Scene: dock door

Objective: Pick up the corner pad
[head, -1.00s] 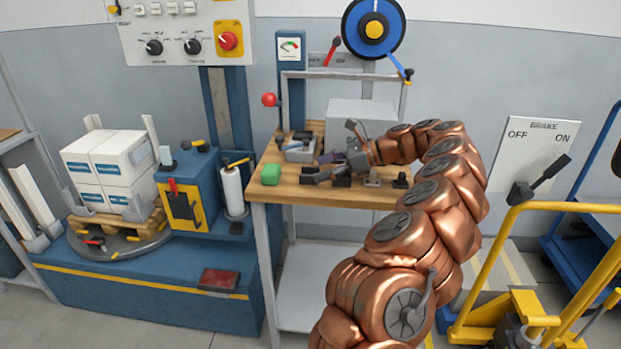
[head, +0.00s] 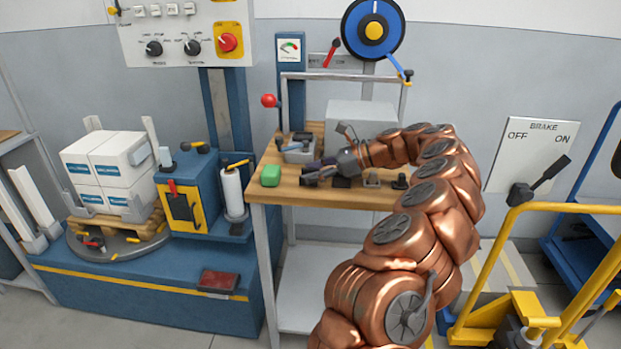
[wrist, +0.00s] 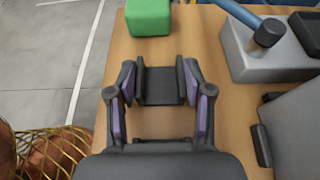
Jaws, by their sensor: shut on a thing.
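My gripper (wrist: 160,82) is over the wooden workbench (wrist: 232,122), its purple-lined fingers on both sides of a dark grey piece (wrist: 160,92), which appears to be the corner pad. The fingers are shut on this piece. It lies low at the bench top; I cannot tell whether it still touches the wood. In the head view my gripper (head: 318,172) is near the front left of the bench, and the piece is hard to make out among the dark fingers. A green block (wrist: 148,17) sits just beyond, apart from the fingers; it also shows in the head view (head: 271,175).
A grey tray (wrist: 262,60) with a blue-handled tool (wrist: 266,30) stands right of the gripper. Small dark parts (head: 371,180) lie along the bench front. A red-knobbed lever (head: 268,101) rises at the bench's left. Bare wood lies beside the fingers.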

